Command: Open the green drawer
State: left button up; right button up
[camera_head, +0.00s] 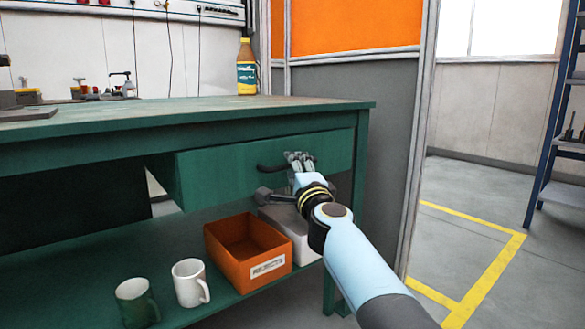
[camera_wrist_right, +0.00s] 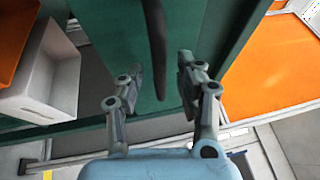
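The green drawer (camera_head: 222,172) sits under the green bench top, its front close beneath the top's edge, with no clear gap showing. Its dark bar handle (camera_head: 270,168) is on the front, and my right gripper (camera_head: 300,160) is at the handle's right part. In the right wrist view the handle (camera_wrist_right: 156,45) runs between the two spread fingers of my right gripper (camera_wrist_right: 158,76). The fingers are open, with space on both sides of the handle. The gripper hides part of the drawer front. My left gripper is not in view.
Below, the lower shelf holds an orange bin (camera_head: 248,252), a pale grey box (camera_head: 302,250), a white mug (camera_head: 189,283) and a green mug (camera_head: 136,303). A yellow bottle (camera_head: 246,72) stands on the bench top (camera_head: 180,108). The floor at right is clear up to a blue rack (camera_head: 548,120).

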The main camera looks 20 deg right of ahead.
jog(key=shift+w+r, duration=0.1)
jog(key=shift+w, duration=0.85)
jog(key=shift+c, duration=0.4)
grip_shut()
